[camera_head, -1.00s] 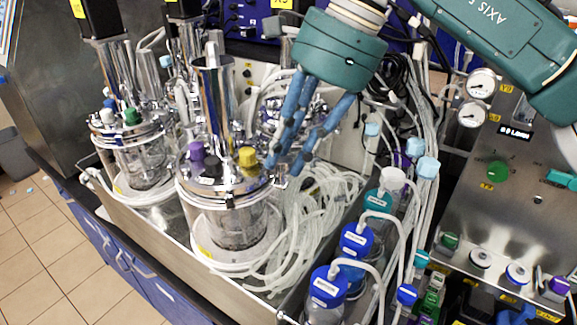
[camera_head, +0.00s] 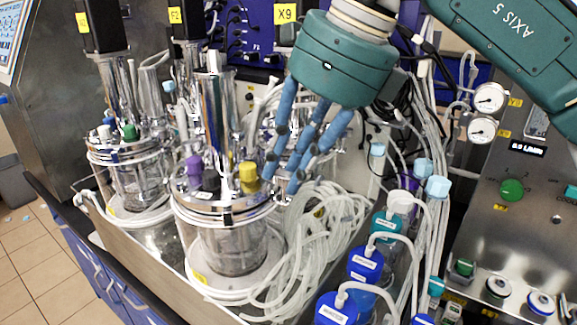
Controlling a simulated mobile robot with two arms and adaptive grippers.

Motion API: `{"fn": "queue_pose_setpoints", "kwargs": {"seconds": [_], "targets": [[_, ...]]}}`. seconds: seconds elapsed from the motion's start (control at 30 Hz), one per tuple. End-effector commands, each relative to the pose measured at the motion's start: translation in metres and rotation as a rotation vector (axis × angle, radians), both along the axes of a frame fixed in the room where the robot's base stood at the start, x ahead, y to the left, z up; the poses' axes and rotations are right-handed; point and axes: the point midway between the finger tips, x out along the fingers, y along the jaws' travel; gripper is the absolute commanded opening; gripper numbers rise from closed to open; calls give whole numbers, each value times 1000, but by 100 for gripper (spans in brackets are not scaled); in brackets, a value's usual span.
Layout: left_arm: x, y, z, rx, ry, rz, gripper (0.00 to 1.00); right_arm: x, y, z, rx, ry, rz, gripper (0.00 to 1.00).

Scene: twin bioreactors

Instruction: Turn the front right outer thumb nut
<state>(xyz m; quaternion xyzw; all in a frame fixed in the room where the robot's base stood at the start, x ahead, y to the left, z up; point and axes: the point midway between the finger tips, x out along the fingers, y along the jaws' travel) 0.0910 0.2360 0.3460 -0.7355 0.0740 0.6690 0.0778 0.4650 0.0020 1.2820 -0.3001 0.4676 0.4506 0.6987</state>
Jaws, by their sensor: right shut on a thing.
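The front glass bioreactor (camera_head: 228,248) stands in the metal tray, with a steel lid (camera_head: 215,203) carrying a purple cap (camera_head: 194,169) and a yellow cap (camera_head: 249,176). My right gripper (camera_head: 280,185) reaches down from the upper right with blue fingers. Its fingertips are shut at the right edge of this lid, just right of the yellow cap. The thumb nut there is hidden by the fingers and too small to make out. My left gripper is not in view.
A second bioreactor (camera_head: 138,185) stands behind to the left. Coiled clear tubing (camera_head: 325,235) lies right of the front vessel. Blue-capped bottles (camera_head: 365,262) stand at the lower right, beside a steel control panel (camera_head: 520,235).

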Motion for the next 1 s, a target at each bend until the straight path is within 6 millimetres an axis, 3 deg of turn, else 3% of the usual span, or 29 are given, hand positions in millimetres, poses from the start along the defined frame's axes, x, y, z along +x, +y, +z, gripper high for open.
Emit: {"fn": "queue_pose_setpoints", "kwargs": {"seconds": [0.3, 0.33, 0.4, 0.77, 1.0], "targets": [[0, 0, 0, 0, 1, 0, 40, 4, -2, 4, 4, -12, -12, 0], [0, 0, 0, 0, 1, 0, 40, 4, -2, 4, 4, -12, -12, 26], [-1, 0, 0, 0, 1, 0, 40, 4, -2, 4, 3, -12, -11, 34], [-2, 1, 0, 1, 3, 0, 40, 2, -1, 1, -1, -6, -5, 34], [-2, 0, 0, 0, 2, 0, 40, -2, -10, 26, 1, -7, -7, 34]]}}
